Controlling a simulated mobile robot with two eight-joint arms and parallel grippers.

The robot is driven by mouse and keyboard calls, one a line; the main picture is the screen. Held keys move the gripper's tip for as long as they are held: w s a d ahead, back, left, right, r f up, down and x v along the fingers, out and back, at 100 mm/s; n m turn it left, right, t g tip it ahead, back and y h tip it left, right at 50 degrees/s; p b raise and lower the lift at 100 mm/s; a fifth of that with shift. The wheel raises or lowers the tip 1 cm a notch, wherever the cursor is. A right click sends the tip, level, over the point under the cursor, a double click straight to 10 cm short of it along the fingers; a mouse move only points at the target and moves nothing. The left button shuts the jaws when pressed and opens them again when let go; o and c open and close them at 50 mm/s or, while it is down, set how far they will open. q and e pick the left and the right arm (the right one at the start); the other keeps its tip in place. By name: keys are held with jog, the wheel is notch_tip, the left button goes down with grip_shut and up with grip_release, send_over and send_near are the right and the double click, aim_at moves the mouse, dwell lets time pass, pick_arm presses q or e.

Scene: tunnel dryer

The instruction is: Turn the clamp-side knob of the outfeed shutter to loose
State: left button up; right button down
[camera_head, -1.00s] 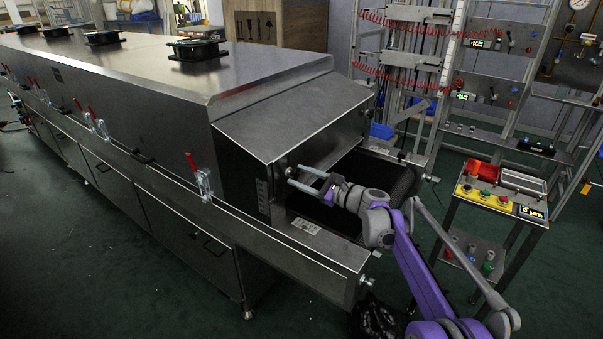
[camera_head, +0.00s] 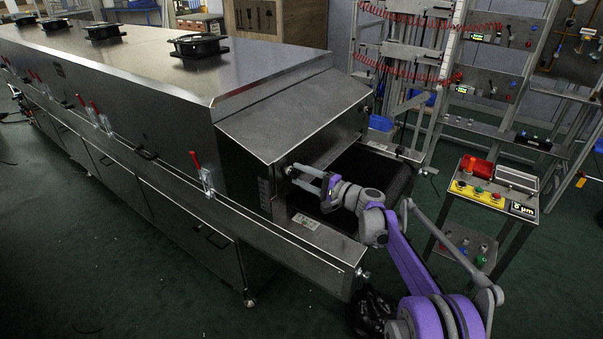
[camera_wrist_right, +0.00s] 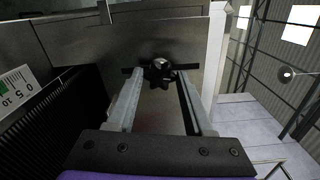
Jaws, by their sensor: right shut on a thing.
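The outfeed shutter (camera_wrist_right: 135,48) is a grey metal plate at the dryer's outlet end. A dark lobed knob (camera_wrist_right: 160,74) with a shiny centre sits on it in the right wrist view. My right gripper (camera_wrist_right: 162,78) has its two long fingers on either side of the knob and is shut on it. In the head view my right gripper (camera_head: 293,172) reaches leftward to the side of the outlet, below the sloped hood (camera_head: 290,110). The knob is mostly hidden there by the fingertips. The knob's turned position is unclear. My left gripper is not in view.
A green-and-white scale plate (camera_wrist_right: 16,88) shows at left in the wrist view. The dark conveyor opening (camera_head: 375,170) lies behind my right arm. A trolley with a control box (camera_head: 480,195) stands at right. A steel ledge (camera_head: 310,245) runs below the gripper.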

jog(key=n+p, duration=0.2)
jog(key=n, duration=0.3)
jog(key=shift+n, duration=0.4)
dwell(0.4)
jog(key=shift+c, duration=1.4)
grip_release()
jog(key=shift+d, duration=0.1)
jog(key=v, duration=1)
jog(key=shift+s+d+b, duration=0.25)
jog(key=shift+b, duration=0.1)
